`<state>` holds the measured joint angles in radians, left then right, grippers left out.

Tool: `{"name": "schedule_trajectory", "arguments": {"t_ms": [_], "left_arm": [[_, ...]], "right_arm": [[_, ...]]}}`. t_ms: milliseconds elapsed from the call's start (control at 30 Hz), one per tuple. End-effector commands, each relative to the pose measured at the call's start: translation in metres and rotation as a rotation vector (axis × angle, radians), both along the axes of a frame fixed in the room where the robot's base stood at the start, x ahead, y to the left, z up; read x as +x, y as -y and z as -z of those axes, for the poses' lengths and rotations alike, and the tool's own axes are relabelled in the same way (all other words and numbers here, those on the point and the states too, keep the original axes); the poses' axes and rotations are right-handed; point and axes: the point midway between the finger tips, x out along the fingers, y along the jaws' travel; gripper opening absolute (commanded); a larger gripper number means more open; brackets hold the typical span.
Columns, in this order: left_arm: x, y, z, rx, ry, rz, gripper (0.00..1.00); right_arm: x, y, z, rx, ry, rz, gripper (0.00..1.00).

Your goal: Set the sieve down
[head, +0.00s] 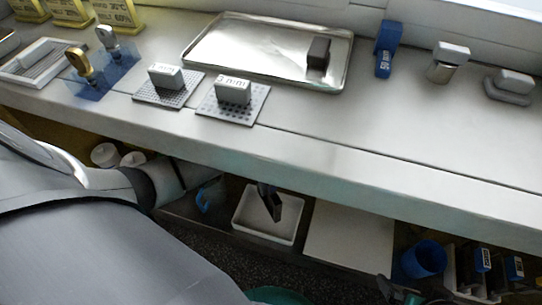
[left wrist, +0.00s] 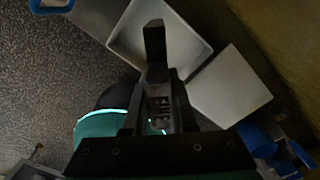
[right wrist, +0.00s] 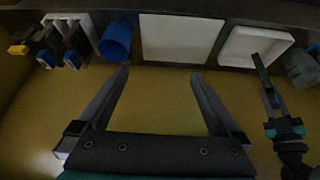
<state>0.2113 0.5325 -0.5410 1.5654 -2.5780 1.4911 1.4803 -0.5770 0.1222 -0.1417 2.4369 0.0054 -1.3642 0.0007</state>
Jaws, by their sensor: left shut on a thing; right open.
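Two perforated metal plates with pale labelled grip blocks, which look like sieves, lie flat on the counter in the head view: a left one (head: 143,94) and a right one (head: 258,103). My left gripper (head: 269,194) is below the counter edge, over a white tray. In the left wrist view, my left gripper (left wrist: 161,80) is shut on a dark bar-like thing (left wrist: 155,42) with pale marks between the fingers; no mesh shows on it, so I cannot tell what it is. My right gripper (right wrist: 158,75) is open and empty.
On the lower shelf stand the white tray (head: 247,232), a white board (head: 349,239) and a blue cup (head: 425,259). On the counter are a metal tray (head: 225,50) holding a dark block (head: 318,55), and a blue tool (head: 386,48). The counter's front right is clear.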

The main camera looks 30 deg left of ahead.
Motion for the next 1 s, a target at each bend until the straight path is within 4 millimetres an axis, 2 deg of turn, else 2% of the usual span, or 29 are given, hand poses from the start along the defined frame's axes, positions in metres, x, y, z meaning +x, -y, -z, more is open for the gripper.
{"name": "schedule_trajectory", "arguments": {"t_ms": [33, 433, 833, 1000], "left_arm": [[-0.001, 0.001, 0.014, -0.002, -0.002, 0.0, 0.0], [0.0, 0.0, 0.037, 0.0, 0.0, 0.0, 0.0], [0.0, 0.001, 0.047, -0.002, 0.001, 0.001, 0.0], [0.0, 0.001, 0.058, -0.002, 0.0, 0.001, 0.0]], "right_arm": [[0.002, -0.004, 0.0, 0.013, 0.037, -0.008, 1.0], [0.034, -0.04, 0.006, 0.128, 0.292, -0.057, 1.0], [0.042, -0.056, 0.002, 0.186, 0.407, -0.071, 1.0], [0.046, -0.067, 0.001, 0.234, 0.497, -0.079, 1.0]]}}
